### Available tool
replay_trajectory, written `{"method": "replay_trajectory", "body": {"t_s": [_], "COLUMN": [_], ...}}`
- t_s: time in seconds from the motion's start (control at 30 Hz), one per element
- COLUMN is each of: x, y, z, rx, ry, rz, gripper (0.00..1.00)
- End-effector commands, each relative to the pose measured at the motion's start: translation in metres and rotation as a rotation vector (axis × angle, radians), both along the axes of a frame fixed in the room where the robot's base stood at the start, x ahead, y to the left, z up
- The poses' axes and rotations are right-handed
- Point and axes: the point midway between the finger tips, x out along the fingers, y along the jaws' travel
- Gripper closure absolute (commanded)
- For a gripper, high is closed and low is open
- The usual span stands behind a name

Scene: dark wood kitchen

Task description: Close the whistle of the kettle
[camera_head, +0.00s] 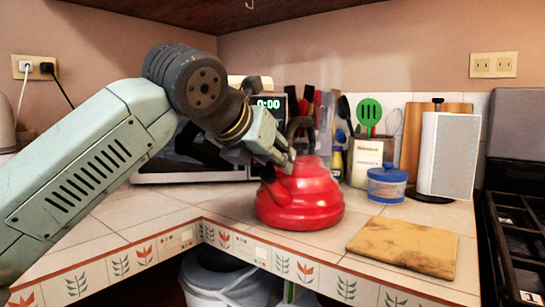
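The red kettle (308,205) stands upright on the tiled counter, near its front corner. Its dark handle (300,126) rises at the top. A short red spout (270,174) shows on its left side, partly behind my gripper; I cannot make out the whistle or whether it is open. My gripper (285,158) comes in from the left and is right at the upper left of the kettle, by the spout. Whether it touches the kettle, and whether its fingers are apart, is too small to tell.
A wooden board (405,246) lies right of the kettle. A blue-lidded tub (387,184), a utensil holder (367,163) and a paper towel roll (446,155) stand behind. A microwave (160,178) is behind my arm. The stove (518,230) is at the right edge.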

Motion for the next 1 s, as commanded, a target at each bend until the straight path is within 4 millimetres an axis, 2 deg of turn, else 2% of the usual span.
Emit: {"method": "replay_trajectory", "body": {"t_s": [0.2, 0.33, 0.7, 0.9, 1.0], "x": [-0.001, -0.009, -0.067, -0.088, -0.093], "y": [0.001, 0.006, 0.034, 0.044, 0.046], "z": [0.001, 0.007, 0.044, 0.056, 0.059], "rx": [-0.001, -0.003, -0.002, -0.001, -0.001], "ry": [-0.002, -0.002, -0.003, -0.001, -0.001], "rz": [0.002, 0.003, 0.004, 0.001, 0.001], "gripper": [0.68, 0.68, 0.68, 0.68, 0.68]}}
